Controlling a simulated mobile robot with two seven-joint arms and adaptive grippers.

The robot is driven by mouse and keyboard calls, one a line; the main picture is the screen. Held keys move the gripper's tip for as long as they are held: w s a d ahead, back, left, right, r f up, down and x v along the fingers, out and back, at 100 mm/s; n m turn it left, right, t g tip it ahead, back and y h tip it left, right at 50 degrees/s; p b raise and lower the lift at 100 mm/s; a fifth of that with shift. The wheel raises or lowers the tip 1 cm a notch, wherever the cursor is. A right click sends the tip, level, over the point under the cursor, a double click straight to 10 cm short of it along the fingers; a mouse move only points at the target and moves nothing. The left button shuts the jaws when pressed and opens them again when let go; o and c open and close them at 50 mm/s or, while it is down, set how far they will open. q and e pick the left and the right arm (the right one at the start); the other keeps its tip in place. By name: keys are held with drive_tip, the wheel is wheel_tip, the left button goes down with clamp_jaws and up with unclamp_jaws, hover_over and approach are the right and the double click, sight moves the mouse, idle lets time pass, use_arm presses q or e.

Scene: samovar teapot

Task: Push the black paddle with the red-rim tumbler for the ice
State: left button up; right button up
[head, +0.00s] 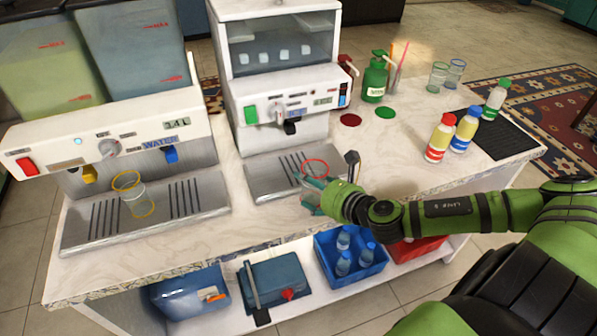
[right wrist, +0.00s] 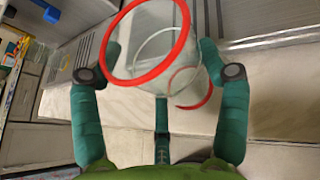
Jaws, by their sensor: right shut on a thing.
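The black paddle (head: 290,127) sticks out from the front of the white ice machine (head: 288,92), below its control panel. My right gripper (head: 318,185) is shut on the clear red-rim tumbler (head: 315,167), near the front right of that machine's drip tray (head: 262,180). The tumbler is below and to the right of the paddle, apart from it. In the right wrist view the tumbler (right wrist: 135,84) is between my teal fingers (right wrist: 160,70), its red rim toward the camera. The paddle cannot be made out there. My left gripper is not in view.
A water dispenser (head: 110,142) stands on the left with a yellow-rim tumbler (head: 137,204) on its tray. Several bottles (head: 440,137), a green pump bottle (head: 375,78) and two glasses (head: 440,75) stand at right. A dark upright handle (head: 352,163) is close behind my gripper.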

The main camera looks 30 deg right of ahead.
drive_tip(key=shift+s+a+r, duration=0.1)
drive_tip(key=shift+s+r, duration=0.1)
drive_tip(key=shift+s, duration=0.25)
drive_tip(key=shift+w, duration=0.2)
drive_tip(key=w, duration=0.2)
drive_tip(key=w+d, duration=0.1)
drive_tip(key=w, duration=0.1)
drive_tip(key=shift+w+d, duration=0.1)
drive_tip(key=shift+w, duration=0.1)
drive_tip(key=w, duration=0.2)
drive_tip(key=w+d, duration=0.1)
drive_tip(key=w, duration=0.3)
drive_tip(key=shift+w+d+r+p, duration=0.15)
drive_tip(key=shift+w+d+p, duration=0.15)
drive_tip(key=shift+w+p, duration=0.1)
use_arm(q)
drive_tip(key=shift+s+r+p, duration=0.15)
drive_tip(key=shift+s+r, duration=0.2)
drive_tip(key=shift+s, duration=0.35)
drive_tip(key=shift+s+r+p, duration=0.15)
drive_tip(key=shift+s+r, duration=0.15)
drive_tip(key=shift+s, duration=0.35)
use_arm(e)
drive_tip(key=shift+w+d+f, duration=0.2)
drive_tip(key=shift+w, duration=0.5)
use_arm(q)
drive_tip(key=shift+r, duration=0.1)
use_arm(e)
drive_tip(key=shift+w, duration=0.15)
